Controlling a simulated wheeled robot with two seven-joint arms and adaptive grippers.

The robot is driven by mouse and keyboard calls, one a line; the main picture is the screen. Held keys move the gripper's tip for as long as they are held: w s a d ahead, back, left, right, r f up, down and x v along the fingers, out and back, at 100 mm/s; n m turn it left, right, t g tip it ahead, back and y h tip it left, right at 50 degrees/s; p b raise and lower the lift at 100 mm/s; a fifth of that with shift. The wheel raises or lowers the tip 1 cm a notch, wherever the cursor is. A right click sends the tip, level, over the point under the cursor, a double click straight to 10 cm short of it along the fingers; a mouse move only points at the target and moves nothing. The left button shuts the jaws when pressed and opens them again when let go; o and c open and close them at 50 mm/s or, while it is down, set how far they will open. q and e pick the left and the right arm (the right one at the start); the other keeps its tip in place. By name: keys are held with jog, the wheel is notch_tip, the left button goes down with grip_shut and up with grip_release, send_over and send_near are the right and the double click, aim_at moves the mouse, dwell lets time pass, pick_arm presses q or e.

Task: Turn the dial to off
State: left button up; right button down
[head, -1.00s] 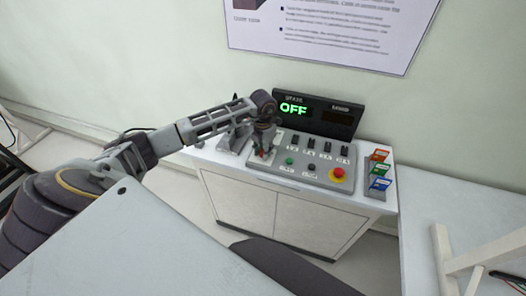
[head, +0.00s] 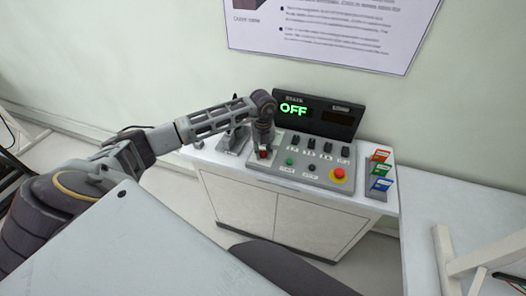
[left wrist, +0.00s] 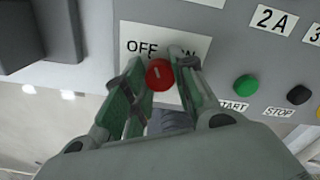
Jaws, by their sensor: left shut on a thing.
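The dial (left wrist: 159,74) is a round red knob with a pale mark, on a white plate (left wrist: 190,42) lettered OFF on the left; the lettering to the right is partly hidden by a finger. My left gripper (left wrist: 158,80) has its two green-padded fingers on either side of the dial, shut on it. In the head view the gripper (head: 264,152) points down at the left end of the control panel (head: 290,185), with a bit of red showing at its tips. The screen (head: 293,109) reads OFF in green. My right gripper is not in view.
A green button (left wrist: 246,86) and a black button (left wrist: 299,95) sit right of the dial. Several black switches and a red emergency button (head: 338,174) stand farther right. Coloured cards (head: 380,170) stand at the cabinet's right end.

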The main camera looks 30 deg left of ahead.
aim_at(263, 152)
pick_arm(q)
jog(key=shift+n, duration=1.6)
jog(key=shift+r+n, duration=0.1)
jog(key=shift+n, duration=0.2)
jog(key=o, duration=1.1)
jog(key=shift+c, duration=0.2)
notch_tip(263, 152, up, 12)
